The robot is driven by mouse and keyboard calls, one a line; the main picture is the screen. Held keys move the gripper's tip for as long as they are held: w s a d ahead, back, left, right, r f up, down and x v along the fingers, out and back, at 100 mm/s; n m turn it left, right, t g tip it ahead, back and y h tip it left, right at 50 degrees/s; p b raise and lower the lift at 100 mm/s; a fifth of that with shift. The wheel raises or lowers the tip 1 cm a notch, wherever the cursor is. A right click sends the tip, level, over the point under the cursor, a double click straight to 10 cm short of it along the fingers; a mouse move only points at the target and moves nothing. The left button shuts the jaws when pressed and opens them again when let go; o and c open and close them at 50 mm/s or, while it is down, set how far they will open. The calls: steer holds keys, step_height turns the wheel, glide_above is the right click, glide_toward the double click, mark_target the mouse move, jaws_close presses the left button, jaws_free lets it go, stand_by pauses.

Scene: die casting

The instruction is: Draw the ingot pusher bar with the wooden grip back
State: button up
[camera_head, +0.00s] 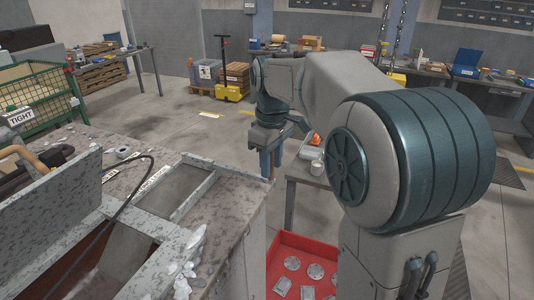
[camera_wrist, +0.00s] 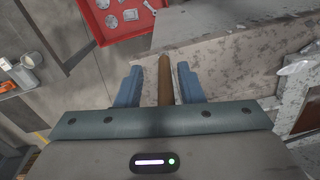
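My gripper (camera_wrist: 157,85) is open, with a blue finger on each side of a brown wooden grip (camera_wrist: 164,72) in the wrist view. Gaps show between the grip and both fingers, the smaller one on the right. The grip's near end is hidden by my gripper body. In the head view my gripper (camera_head: 270,162) points down just off the right edge of the speckled grey machine top (camera_head: 222,222). A thin brown strip of the grip (camera_head: 271,170) shows between the fingers. I cannot make out the rest of the pusher bar.
A red tray (camera_head: 300,246) with several metal castings lies low beside the machine; it also shows in the wrist view (camera_wrist: 97,36). A small table (camera_head: 303,178) with a cup stands right of my gripper. A black cable (camera_head: 113,208) crosses the machine top. Open floor lies behind.

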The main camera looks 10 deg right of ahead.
step_height(320, 180, up, 14)
steer(key=shift+f, duration=0.15)
stand_by(0.3)
steer(key=s+d+f+m+t+b, duration=0.2)
steer(key=s+f+m, duration=0.7)
steer(key=s+f, duration=1.2)
steer(key=shift+d+f+t, duration=0.55)
steer(key=shift+d+t, duration=0.35)
steer(key=shift+d, duration=0.1)
steer(key=shift+d, duration=0.1)
